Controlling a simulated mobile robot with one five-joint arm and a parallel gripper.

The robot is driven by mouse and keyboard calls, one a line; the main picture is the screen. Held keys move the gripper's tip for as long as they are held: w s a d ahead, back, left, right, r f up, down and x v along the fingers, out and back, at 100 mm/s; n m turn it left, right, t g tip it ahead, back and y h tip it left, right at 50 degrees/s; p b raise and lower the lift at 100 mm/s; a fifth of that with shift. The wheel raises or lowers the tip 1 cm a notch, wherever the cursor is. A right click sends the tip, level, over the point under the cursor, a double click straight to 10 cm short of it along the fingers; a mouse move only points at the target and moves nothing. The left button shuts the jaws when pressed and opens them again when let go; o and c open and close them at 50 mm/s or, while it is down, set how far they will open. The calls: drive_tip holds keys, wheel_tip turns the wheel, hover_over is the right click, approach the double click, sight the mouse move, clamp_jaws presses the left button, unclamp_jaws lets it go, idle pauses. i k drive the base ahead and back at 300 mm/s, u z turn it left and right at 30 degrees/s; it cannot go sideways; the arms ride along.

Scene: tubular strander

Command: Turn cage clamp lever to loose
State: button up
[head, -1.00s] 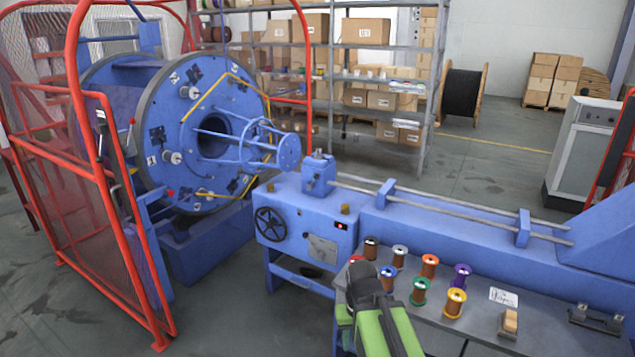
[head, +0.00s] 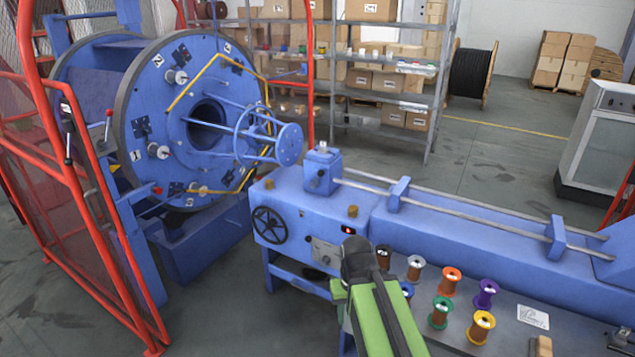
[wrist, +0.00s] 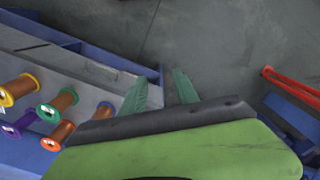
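The blue cage drum (head: 185,110) stands at the left, its round face carrying several small white bobbin hubs. A lever with a red knob (head: 108,113) shows at the drum's left side, by the red guard. A red knob (head: 158,190) sits low near the drum's rim. I cannot tell which of these is the cage clamp lever. My gripper (wrist: 160,84) is open and empty in the wrist view, its two green fingers apart. It is well to the right of the drum and these levers.
A blue machine bed (head: 470,225) with a black handwheel (head: 269,225) runs right from the drum. Several coloured spools (head: 440,312) stand on a grey bench beside my arm. The red mesh guard (head: 60,210) stands open left of the drum. Bare floor (head: 225,300) lies before the machine.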

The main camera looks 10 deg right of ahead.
sight(315, 184)
drive_tip(key=u, duration=0.05)
drive_tip(key=i, duration=0.85)
drive_tip(key=u, duration=1.25)
